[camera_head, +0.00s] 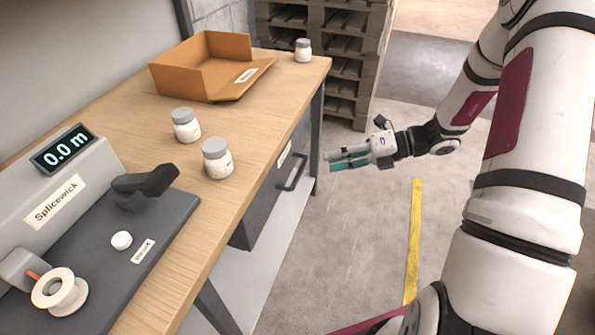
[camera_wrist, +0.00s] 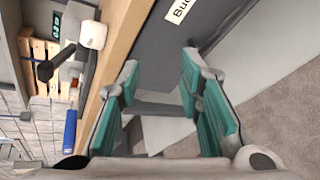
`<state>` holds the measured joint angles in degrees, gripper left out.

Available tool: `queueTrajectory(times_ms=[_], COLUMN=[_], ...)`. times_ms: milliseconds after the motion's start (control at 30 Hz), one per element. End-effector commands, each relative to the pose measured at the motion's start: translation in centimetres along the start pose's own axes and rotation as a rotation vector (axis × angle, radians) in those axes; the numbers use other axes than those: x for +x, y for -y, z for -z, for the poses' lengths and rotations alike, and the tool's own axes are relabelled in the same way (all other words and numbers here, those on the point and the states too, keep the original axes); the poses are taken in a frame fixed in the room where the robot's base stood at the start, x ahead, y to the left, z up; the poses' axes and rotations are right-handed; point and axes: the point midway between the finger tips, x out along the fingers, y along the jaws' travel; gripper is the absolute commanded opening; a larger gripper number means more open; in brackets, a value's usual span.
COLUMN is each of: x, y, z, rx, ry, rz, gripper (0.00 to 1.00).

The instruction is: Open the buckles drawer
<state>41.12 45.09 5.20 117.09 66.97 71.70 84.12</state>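The buckles drawer (camera_head: 268,195) is a dark grey drawer under the wooden bench top, and its front looks shut. It has a bar handle (camera_head: 294,174) and a white label (camera_head: 284,154). In the wrist view the drawer front (camera_wrist: 165,45) shows at the top, with a label (camera_wrist: 180,10) partly cut off, reading "Bu". My gripper (camera_head: 328,161) has teal fingers and points left toward the drawer, apart from the handle. In the wrist view my gripper (camera_wrist: 160,85) is open, with nothing held between the fingers.
The bench (camera_head: 255,120) carries an open cardboard box (camera_head: 180,78), white jars (camera_head: 217,160) and a Splicewick machine (camera_head: 60,190) with a tape roll (camera_head: 60,292). Stacked pallets (camera_head: 345,60) stand behind. The floor beside the bench is clear, with a yellow stripe (camera_head: 413,240).

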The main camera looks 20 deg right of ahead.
Motion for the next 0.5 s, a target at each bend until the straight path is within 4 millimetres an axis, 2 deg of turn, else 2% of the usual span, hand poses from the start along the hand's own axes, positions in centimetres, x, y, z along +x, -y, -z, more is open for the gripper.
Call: queueTrajectory(times_ms=[33,100,200,333,500], x=[0.2,0.2,0.2,0.1,0.8], y=[3.0,5.7,8.8,11.0,11.6], z=[0.2,0.1,0.2,0.3,0.1], rx=[0.105,0.233,0.374,0.477,0.508], ry=[0.056,0.126,0.203,0.259,0.276], rz=[-0.018,-0.041,-0.070,-0.096,-0.105], gripper=[0.33,0.33,0.33,0.33,0.33])
